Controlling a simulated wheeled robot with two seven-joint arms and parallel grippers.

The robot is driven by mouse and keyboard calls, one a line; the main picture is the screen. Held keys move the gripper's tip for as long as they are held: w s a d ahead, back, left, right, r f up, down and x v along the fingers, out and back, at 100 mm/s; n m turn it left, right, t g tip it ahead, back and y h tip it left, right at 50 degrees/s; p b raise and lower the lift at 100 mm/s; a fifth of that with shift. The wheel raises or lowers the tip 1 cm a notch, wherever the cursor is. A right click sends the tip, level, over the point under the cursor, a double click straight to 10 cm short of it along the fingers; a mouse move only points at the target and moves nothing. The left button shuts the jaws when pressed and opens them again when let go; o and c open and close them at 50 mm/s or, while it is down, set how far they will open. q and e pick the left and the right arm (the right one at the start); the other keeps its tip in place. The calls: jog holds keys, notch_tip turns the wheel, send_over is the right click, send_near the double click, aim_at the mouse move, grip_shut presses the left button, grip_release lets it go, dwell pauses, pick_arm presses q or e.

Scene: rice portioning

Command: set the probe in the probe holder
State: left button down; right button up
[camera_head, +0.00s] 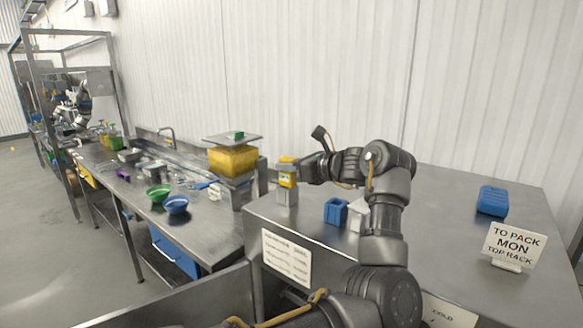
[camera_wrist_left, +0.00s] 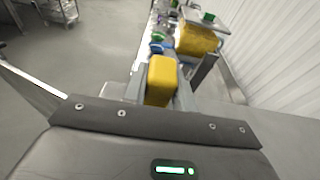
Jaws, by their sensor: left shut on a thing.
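The probe (camera_head: 287,180) is a small yellow handheld body, held by my left gripper (camera_head: 288,170) at the left end of the steel bench. My left gripper is shut on it; in the left wrist view the yellow probe (camera_wrist_left: 161,80) sits between the two fingers. My right gripper is out of view.
A blue two-slot holder (camera_head: 336,211) and a white object (camera_head: 357,214) stand right of the grey box. A yellow bin (camera_head: 232,159) is behind left. A blue block (camera_head: 492,201) and a sign (camera_head: 515,245) stand at the right. The bench middle is partly hidden by my arm.

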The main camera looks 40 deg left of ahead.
pick_arm(q)
jog(key=shift+f, duration=0.15)
jog(key=c, duration=1.1)
grip_release()
jog(key=o, duration=0.5)
jog(key=shift+r+p, duration=0.95)
jog(key=shift+r, duration=1.4)
jog(key=shift+r+p, duration=0.75)
jog(key=shift+r, duration=0.95)
